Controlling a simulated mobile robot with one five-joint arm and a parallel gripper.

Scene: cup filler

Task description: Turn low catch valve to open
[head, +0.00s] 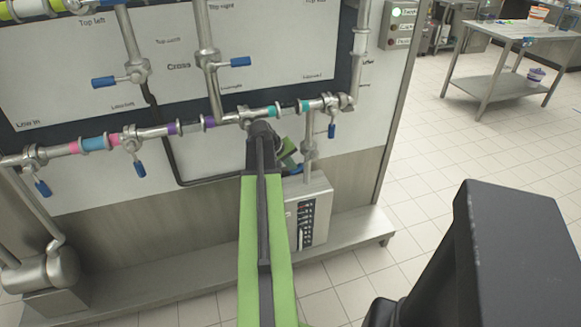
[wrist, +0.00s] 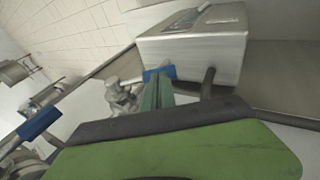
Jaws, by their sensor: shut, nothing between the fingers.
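The valve (head: 310,152) on the short vertical pipe above the steel box, which I take for the low catch valve, has a blue handle (head: 296,170). In the head view this handle is partly hidden by my gripper (head: 291,160). In the wrist view the blue handle (wrist: 153,75) shows at the tip of my narrow green finger, with the metal valve body (wrist: 122,97) to its left. My gripper (wrist: 157,84) is shut with nothing held, at or against the handle. I cannot tell whether it touches.
A steel box (head: 308,213) with a button panel stands below the valve and fills the wrist view's top (wrist: 195,45). A pipe with coloured bands (head: 95,144) and several blue-handled valves runs above. A black hose (head: 177,160) runs left of my arm.

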